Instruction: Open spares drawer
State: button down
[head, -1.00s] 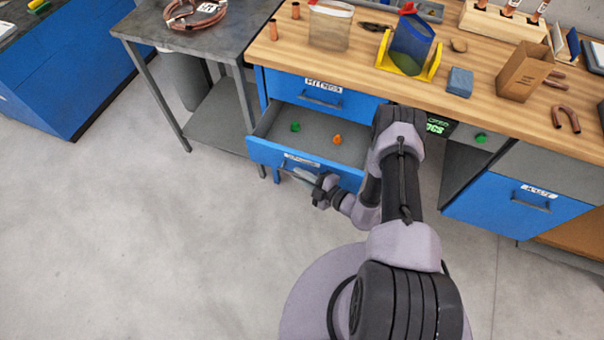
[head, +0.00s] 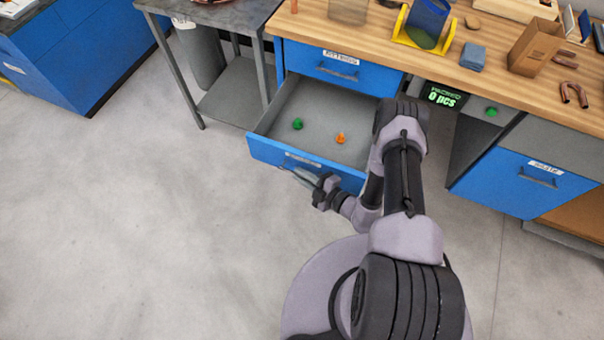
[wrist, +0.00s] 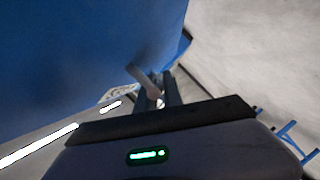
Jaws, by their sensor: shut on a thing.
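The drawer (head: 262,150) below the fittings drawer stands well open, its blue front toward me. Its label is too small to read. Inside its grey tray lie a green piece (head: 297,124) and an orange piece (head: 340,138). My gripper (head: 302,176) is at this drawer's front, shut on its handle. In the wrist view, my gripper's fingers (wrist: 158,94) close around the grey handle bar (wrist: 143,78) beside the blue front. The contact is small and partly blurred.
The fittings drawer (head: 330,72) above is shut. The waste drawer (head: 525,183) is at the right. A wooden bench top (head: 385,55) holds a yellow stand, a blue block and a brown box. A grey side table (head: 235,12) stands left. The floor (head: 130,230) is clear.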

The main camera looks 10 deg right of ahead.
jog(key=c, duration=1.8)
grip_release()
jog(key=shift+o, duration=0.2)
jog(key=p+v, duration=0.4)
jog(key=v, duration=1.3)
jog(key=shift+s, duration=0.2)
jog(key=shift+d, duration=0.1)
